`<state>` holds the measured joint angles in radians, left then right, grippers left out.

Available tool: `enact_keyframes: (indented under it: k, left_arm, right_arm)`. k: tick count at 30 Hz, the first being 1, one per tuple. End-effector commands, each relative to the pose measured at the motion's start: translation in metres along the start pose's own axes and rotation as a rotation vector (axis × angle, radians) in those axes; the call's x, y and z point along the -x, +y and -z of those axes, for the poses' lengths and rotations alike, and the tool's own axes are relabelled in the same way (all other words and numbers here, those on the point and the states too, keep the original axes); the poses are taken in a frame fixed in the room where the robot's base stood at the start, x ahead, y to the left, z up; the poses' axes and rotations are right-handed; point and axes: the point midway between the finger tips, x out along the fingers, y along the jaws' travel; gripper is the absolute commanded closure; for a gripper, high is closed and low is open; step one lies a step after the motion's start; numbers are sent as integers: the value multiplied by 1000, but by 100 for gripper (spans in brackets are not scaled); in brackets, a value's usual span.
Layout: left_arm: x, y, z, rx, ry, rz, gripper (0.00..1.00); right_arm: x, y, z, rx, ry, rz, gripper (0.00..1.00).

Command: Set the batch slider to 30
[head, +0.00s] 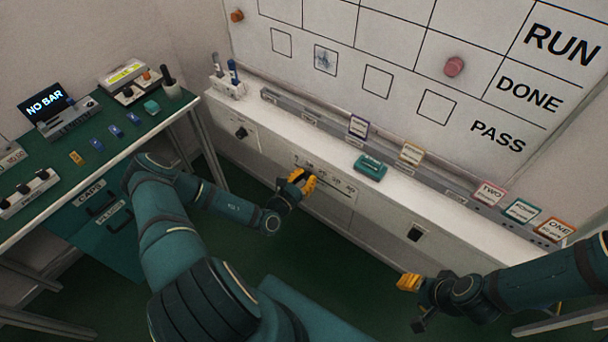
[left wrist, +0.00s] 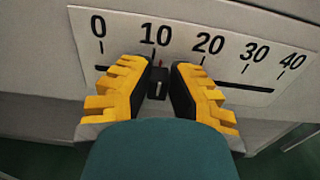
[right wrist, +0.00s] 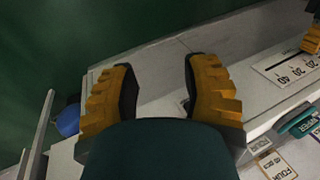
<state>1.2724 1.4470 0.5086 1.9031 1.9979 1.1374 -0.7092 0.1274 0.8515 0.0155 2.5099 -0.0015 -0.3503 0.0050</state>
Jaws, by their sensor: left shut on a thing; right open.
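The batch slider is a white scale plate (left wrist: 262,62) marked 0, 10, 20, 30 and 40, with a dark slot and a small black knob (left wrist: 157,84). In the left wrist view the knob's red mark sits just under the 10. My left gripper (left wrist: 158,90) is closed around the knob, one yellow finger on each side. In the head view the same gripper (head: 308,182) is at the front panel, covering part of the scale plate (head: 340,187). My right gripper (right wrist: 162,88) is open and empty; in the head view (head: 408,283) it is low at the right, away from the panel.
A ledge above the panel holds a teal object (head: 370,167) and several small cards. A black switch (head: 415,233) is to the right on the panel, another dark knob (head: 241,132) to the left. A green-topped bench (head: 100,160) stands at left. The floor between is clear.

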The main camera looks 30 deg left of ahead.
Motion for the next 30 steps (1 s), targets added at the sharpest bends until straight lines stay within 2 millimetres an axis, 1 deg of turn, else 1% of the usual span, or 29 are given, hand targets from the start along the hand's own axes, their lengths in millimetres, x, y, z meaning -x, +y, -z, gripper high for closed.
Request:
enact_keyframes:
  k: [1, 6, 9, 12, 15, 24, 25, 27, 30]
  left_arm:
    - [-1, -12, -4, 6, 0, 4, 100]
    - [-1, -52, -5, 8, 2, 6, 100]
    - [-1, -72, -5, 6, 2, 5, 100]
    - [-1, -86, -3, 3, 1, 4, 100]
    - [-1, -92, -2, 1, 1, 3, 100]
    - [-1, -92, -1, 0, -1, 1, 100]
    - [-1, -91, -1, 0, -1, 1, 70]
    - [-1, -91, -1, 0, 0, 1, 50]
    - [0, -91, -1, 0, 1, 1, 50]
  right_arm:
    - [9, -3, 2, -1, 3, 0, 53]
    - [30, -11, 7, -5, 13, -1, 53]
    - [37, -14, 11, -8, 22, -2, 53]
    - [42, -16, 14, -10, 28, -3, 53]
    - [43, -16, 15, -11, 31, -3, 53]
    - [42, -16, 15, -11, 31, -3, 53]
    - [42, -16, 15, -11, 31, -3, 53]
    - [42, -16, 15, -11, 31, -3, 53]
    - [42, -16, 15, -11, 31, -3, 53]
